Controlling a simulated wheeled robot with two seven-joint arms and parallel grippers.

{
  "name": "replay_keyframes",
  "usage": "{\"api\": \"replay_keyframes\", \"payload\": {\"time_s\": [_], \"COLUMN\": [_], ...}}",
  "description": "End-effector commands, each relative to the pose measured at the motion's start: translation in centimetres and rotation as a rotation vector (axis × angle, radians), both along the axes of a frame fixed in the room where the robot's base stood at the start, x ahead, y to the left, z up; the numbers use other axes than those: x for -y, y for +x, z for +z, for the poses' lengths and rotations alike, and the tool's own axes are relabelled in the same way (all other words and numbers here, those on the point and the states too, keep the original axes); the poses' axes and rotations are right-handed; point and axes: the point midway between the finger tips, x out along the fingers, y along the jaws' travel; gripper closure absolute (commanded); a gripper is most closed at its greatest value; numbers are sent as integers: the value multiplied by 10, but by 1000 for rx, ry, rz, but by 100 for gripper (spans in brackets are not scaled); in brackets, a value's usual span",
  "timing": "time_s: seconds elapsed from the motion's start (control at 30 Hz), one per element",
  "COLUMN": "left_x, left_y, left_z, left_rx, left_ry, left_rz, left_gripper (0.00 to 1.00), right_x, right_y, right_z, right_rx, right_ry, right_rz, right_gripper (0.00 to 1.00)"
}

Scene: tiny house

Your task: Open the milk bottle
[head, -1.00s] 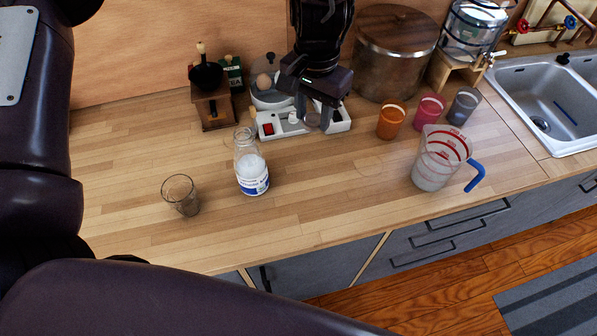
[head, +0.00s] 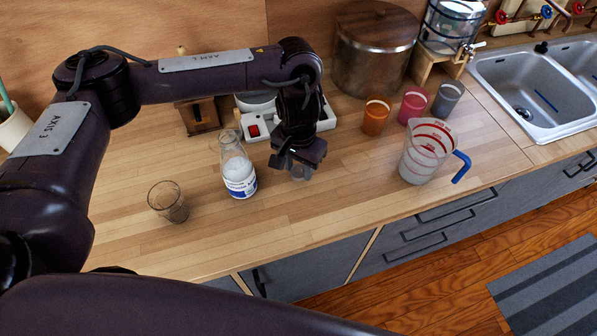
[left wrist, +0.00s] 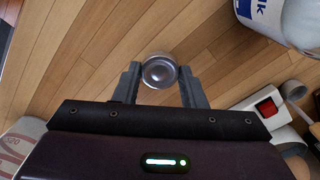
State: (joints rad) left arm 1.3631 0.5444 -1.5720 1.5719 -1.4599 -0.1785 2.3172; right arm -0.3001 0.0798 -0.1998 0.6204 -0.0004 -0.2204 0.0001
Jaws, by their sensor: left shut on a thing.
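The milk bottle (head: 238,176) stands upright on the wooden counter, clear glass with milk inside and a blue and white label. No lid shows on its mouth. It also shows in part at the upper right of the left wrist view (left wrist: 262,18). My left gripper (head: 296,170) points down, to the right of the bottle and apart from it. It is shut on a small round silvery lid (left wrist: 160,72), which sits between the fingertips above the counter. In the head view the lid is small and partly hidden by the fingers. My right gripper is not in view.
A clear glass (head: 168,203) stands left of the bottle. A measuring jug (head: 424,158) with a blue handle and an orange cup (head: 376,116) stand to the right.

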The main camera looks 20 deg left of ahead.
Motion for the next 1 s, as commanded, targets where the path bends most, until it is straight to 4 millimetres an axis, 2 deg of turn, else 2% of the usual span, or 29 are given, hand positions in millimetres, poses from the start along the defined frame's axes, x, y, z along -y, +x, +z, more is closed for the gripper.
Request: {"api": "replay_keyframes", "payload": {"time_s": [0.03,0.17,0.57,0.6,0.73,0.77,1.0], "left_x": [0,0,0,0,0,0,0], "left_y": [-2,-1,-1,0,0,0,0], "left_z": [-13,-26,-30,-31,-30,-30,-30], "left_rx": [-5,-3,-2,-1,-1,-1,-1], "left_ry": [-1,-1,1,0,0,0,0], "left_rz": [1,1,0,0,0,0,0], "left_gripper": [90,90,90,61,44,41,41], "right_x": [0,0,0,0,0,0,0], "right_y": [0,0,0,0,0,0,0], "right_z": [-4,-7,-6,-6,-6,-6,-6], "right_rx": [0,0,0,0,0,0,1], "right_ry": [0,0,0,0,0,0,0], "right_rz": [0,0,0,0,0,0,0], "right_gripper": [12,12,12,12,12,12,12]}}
